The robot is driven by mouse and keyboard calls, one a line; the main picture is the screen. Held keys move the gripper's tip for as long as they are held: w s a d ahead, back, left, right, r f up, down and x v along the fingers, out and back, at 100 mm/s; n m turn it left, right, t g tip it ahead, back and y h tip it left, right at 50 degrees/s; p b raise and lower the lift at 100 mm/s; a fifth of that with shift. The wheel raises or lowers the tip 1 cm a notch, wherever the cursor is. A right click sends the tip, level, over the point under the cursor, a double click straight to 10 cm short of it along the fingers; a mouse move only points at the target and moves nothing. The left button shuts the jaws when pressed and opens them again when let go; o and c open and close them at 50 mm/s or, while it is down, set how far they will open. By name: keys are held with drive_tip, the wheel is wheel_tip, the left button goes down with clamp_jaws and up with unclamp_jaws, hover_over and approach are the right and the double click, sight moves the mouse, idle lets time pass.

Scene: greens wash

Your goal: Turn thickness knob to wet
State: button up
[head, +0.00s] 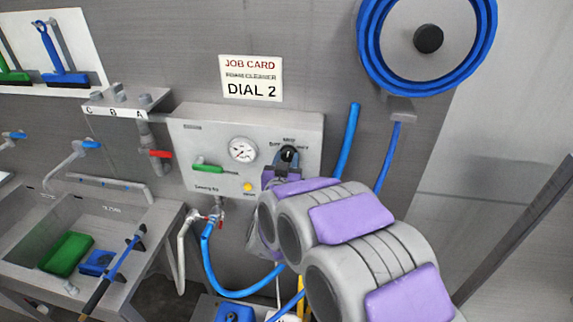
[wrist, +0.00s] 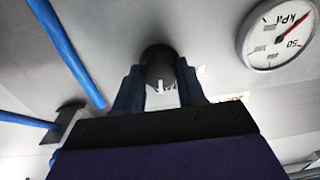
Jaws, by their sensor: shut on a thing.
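A black round knob (head: 288,151) sits at the right of the grey control panel (head: 215,125) on the wall. Small lettering above it is too small to read surely. My gripper (head: 285,163) reaches the panel from the lower right and is shut on the knob. In the wrist view the dark knob (wrist: 159,60) stands between my two blue fingers (wrist: 159,78), one on each side. White marks show just below it in that view. The knob's exact setting cannot be told.
A pressure gauge (head: 243,149), green-handled lever (head: 208,167) and yellow button (head: 247,187) share the panel. A job card (head: 251,78) above reads "DIAL 2". A blue hose (head: 347,140) hangs close right. A sink (head: 70,240) stands left.

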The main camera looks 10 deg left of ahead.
drive_tip(key=m+b, duration=0.4)
drive_tip(key=shift+f+m, duration=0.2)
drive_tip(key=shift+m, duration=0.1)
drive_tip(key=m+b, duration=0.3)
drive_tip(key=m, duration=0.1)
drive_tip(key=shift+m+b, duration=0.6)
drive_tip(key=shift+m, duration=0.2)
drive_tip(key=o, duration=1.1)
drive_tip(key=shift+c, duration=0.2)
